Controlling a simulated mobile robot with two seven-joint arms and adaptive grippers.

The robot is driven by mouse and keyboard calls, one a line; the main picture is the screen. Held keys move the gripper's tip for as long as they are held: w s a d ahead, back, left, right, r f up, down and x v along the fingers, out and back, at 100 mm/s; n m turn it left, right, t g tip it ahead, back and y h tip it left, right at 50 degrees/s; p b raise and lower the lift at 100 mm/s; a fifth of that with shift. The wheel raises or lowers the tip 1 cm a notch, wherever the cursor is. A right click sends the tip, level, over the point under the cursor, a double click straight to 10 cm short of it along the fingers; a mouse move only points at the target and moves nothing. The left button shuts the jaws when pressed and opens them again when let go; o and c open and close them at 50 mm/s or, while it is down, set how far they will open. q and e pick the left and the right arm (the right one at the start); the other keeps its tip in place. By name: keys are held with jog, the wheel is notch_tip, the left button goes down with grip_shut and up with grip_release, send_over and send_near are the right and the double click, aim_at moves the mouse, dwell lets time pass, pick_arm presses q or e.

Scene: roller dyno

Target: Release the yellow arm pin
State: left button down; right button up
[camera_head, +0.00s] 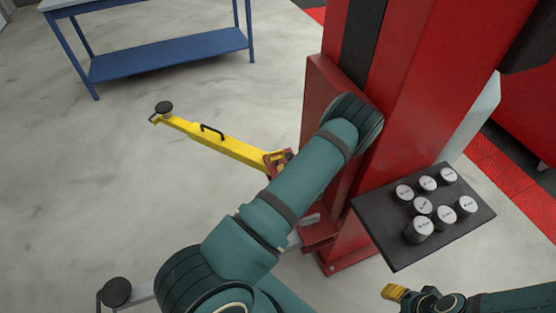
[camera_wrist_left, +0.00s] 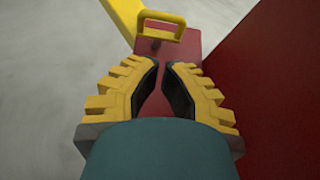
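The yellow lift arm (camera_head: 225,143) reaches left from a red bracket (camera_head: 276,158) by the red column. In the left wrist view, a yellow loop handle, seemingly the arm pin (camera_wrist_left: 161,25), stands on a short stem over the red bracket (camera_wrist_left: 185,45), beside the yellow arm (camera_wrist_left: 122,14). My left gripper (camera_wrist_left: 162,68) points at it. Its fingertips are a small gap apart, nothing is between them, and the loop is beyond the tips. My left arm hides the left gripper and the pin in the head view. My right gripper (camera_head: 394,292) shows partly at the bottom right; its opening is unclear.
The red column (camera_head: 425,80) stands close to my left arm. A black tray (camera_head: 385,240) with several round pads (camera_head: 421,206) sticks out at right. A blue table (camera_head: 170,53) stands at the back left. Another arm's round pad (camera_head: 117,291) is at the lower left.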

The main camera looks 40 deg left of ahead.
aim_at(277, 152)
pick_arm(q)
jog(key=b+x, duration=0.2)
jog(key=x, duration=0.6)
jog(key=shift+w+a+f, duration=0.15)
jog(key=shift+a+f, duration=0.15)
jog(key=shift+w+a+f, duration=0.2)
jog(key=shift+w+a, duration=0.05)
jog(key=shift+a, duration=0.2)
jog(key=shift+r, duration=0.1)
notch_tip(277, 152, up, 3)
jog(key=shift+a+r+p, duration=0.1)
jog(key=shift+r+p, duration=0.05)
jog(key=shift+p, duration=0.8)
